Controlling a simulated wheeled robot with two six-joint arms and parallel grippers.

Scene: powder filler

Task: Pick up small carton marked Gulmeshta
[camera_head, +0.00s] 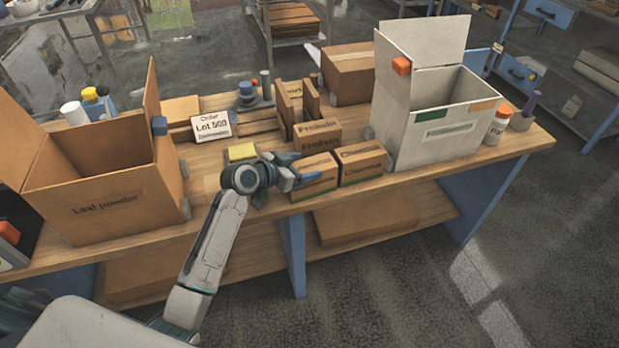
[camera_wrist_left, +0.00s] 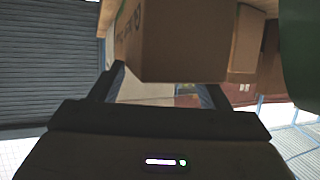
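Two small brown cartons stand side by side at the table's front edge in the head view. The left one (camera_head: 315,175) has a green lower band and sits right at my left gripper; the right one (camera_head: 361,163) stands close beside it. Their print is too small to read surely, and I cannot make out Gulmeshta on any carton. My left gripper (camera_head: 290,171) has its fingers spread at the left carton's left side. In the left wrist view a brown carton (camera_wrist_left: 180,40) fills the space ahead of the spread fingers (camera_wrist_left: 160,92); contact is unclear. My right gripper is out of view.
An open box marked Leaf powder (camera_head: 112,205) stands left, a white open box (camera_head: 445,125) right. Behind the small cartons are another marked carton (camera_head: 317,138) and a brown box (camera_head: 348,75). A yellow block (camera_head: 242,152) shows beside my wrist. A sign (camera_head: 212,128) stands behind.

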